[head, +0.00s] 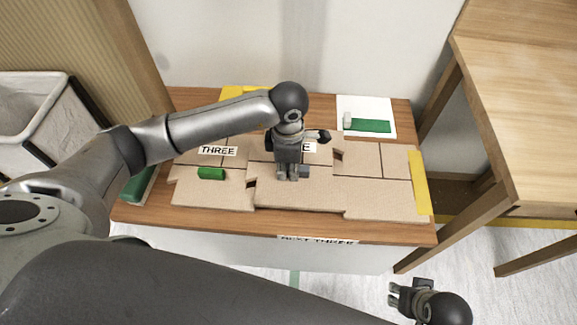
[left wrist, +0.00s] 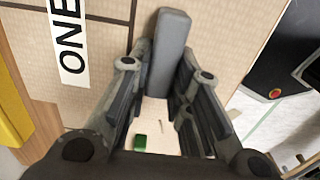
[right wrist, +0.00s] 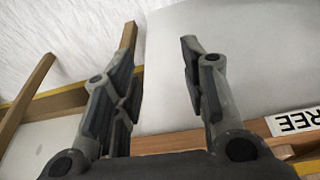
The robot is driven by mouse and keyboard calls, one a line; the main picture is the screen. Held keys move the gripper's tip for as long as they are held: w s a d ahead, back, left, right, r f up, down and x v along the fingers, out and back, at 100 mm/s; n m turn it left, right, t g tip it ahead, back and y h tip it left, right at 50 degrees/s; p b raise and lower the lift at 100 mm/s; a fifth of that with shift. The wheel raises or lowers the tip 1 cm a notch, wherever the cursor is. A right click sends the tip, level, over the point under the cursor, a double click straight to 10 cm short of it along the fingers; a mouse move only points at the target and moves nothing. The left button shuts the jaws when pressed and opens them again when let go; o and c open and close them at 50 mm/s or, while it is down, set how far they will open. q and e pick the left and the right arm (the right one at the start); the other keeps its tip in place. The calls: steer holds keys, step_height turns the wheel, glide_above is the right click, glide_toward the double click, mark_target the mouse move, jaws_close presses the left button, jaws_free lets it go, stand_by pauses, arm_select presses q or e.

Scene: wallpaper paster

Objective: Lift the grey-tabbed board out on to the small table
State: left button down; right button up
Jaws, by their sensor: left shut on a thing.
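My left gripper (head: 288,177) reaches down on the middle board (head: 300,193), a tan board lying among other boards on the low table. Its fingers are closed on the board's grey tab (head: 304,172). The tab also shows as a grey bar between the fingers in the left wrist view (left wrist: 170,48). The label ONE (left wrist: 69,40) lies beside it; the arm partly covers this label in the head view. The board looks flat among its neighbours. My right gripper (head: 393,295) is open and empty, in front of the low table; its fingers stand apart in the right wrist view (right wrist: 160,80).
A wooden table (head: 520,75) stands at the right, its visible top bare. A green tab (head: 211,173) stands on the left board below the label THREE (head: 217,150). A white sheet (head: 375,106) with a green bar (head: 371,126) lies back right. A bin (head: 30,120) stands left.

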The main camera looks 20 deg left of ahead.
arm_select(q)
steer(key=shift+r+p, duration=0.8)
steer(key=shift+r, duration=0.65)
arm_select(e)
step_height(320, 180, down, 6)
steer(key=shift+s+f, duration=0.2)
